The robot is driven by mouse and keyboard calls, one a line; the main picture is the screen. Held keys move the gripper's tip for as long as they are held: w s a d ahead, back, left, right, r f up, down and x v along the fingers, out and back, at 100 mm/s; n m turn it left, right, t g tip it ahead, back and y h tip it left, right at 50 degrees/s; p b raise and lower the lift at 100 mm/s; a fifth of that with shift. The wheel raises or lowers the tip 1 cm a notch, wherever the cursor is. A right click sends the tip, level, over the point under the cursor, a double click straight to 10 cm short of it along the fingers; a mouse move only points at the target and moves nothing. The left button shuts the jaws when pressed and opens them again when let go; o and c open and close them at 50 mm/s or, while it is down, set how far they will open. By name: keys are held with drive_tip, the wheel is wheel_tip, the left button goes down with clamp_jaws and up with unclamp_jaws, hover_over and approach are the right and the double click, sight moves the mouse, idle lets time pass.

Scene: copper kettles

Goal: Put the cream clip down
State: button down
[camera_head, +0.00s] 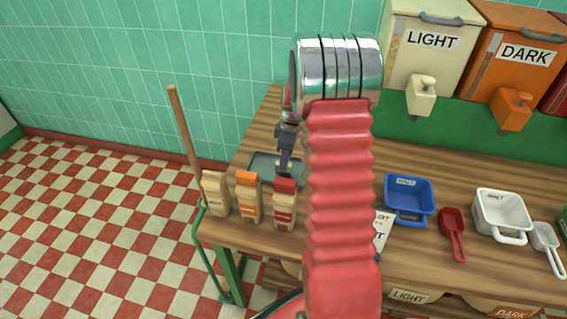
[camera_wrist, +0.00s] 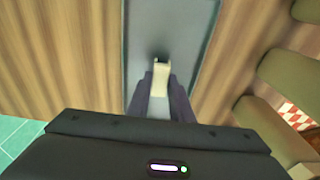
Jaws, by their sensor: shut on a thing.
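The cream clip (camera_wrist: 161,73) shows in the wrist view as a small pale piece with a dark end, between my two fingers. My gripper (camera_wrist: 161,88) is shut on it, over the grey tray (camera_wrist: 140,30). In the head view my gripper (camera_head: 284,168) points down over the grey tray (camera_head: 259,161) on the wooden counter, behind the bags. I cannot make out the clip in the head view, nor tell whether it touches the tray.
A cream bag (camera_head: 215,197), an orange-topped bag (camera_head: 249,202) and a red-topped bag (camera_head: 284,210) stand in front of the tray. A blue bin (camera_head: 409,212), a red scoop (camera_head: 452,222) and a white bin (camera_head: 500,222) are to the right. A wooden-handled tool (camera_head: 183,130) leans at the left.

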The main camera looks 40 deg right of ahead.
sight(289, 164)
drive_tip(key=shift+f, duration=0.45)
drive_tip(key=c, duration=1.6)
unclamp_jaws()
drive_tip(key=r, duration=0.8)
drive_tip(key=s+d+r, duration=0.1)
drive_tip(key=r, duration=0.3)
drive_tip(key=shift+s, duration=0.1)
